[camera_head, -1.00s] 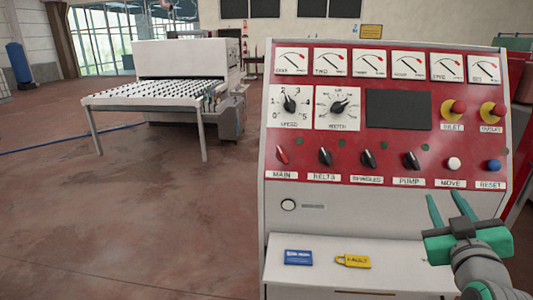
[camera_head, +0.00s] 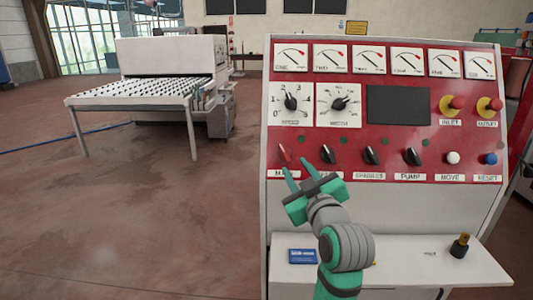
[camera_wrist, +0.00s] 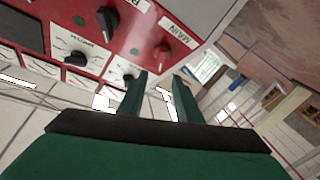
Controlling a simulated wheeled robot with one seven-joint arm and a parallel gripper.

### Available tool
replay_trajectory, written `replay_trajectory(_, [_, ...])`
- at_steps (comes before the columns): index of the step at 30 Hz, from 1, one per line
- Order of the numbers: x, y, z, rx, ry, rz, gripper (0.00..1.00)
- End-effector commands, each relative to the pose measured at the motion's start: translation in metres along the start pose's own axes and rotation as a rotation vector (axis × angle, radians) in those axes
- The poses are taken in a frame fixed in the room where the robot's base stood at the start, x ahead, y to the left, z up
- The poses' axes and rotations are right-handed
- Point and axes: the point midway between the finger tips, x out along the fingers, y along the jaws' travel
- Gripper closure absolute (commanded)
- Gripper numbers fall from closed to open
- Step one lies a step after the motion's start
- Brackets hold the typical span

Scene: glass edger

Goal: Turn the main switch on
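The main switch (camera_head: 284,153) is a red rotary knob at the left end of the lower knob row on the red control panel. Its pointer leans up and to the left. Its MAIN label is partly covered by my gripper (camera_head: 299,169). In the wrist view, the main switch (camera_wrist: 161,54) lies ahead of the fingertips, beside its label. My gripper (camera_wrist: 160,83) is open and empty, with a clear gap between the two green fingers. In the head view the fingertips are just below the knob; whether they touch it I cannot tell.
The black belts knob (camera_head: 327,153) is close to the right of my fingers, its label hidden. A blue tag (camera_head: 302,256) and a dark yellow-topped object (camera_head: 460,245) are on the ledge (camera_head: 415,270). A roller table machine (camera_head: 150,95) stands behind left; the floor between is clear.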

Motion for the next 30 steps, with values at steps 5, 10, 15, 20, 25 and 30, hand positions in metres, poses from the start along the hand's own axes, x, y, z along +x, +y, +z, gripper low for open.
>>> replay_trajectory(5, [0.019, -0.001, 0.0, 0.001, -0.001, -0.002, 0.69])
replay_trajectory(10, [0.049, 0.001, 0.0, 0.001, -0.001, 0.0, 0.69])
replay_trajectory(15, [0.077, 0.001, 0.001, 0.001, -0.002, 0.0, 0.69])
replay_trajectory(20, [0.096, 0.001, 0.0, 0.0, -0.001, 0.0, 0.69])
replay_trajectory(25, [0.105, 0.0, 0.0, 0.0, 0.0, 0.0, 0.69])
replay_trajectory(30, [0.106, 0.0, 0.0, 0.0, 0.0, 0.0, 0.69])
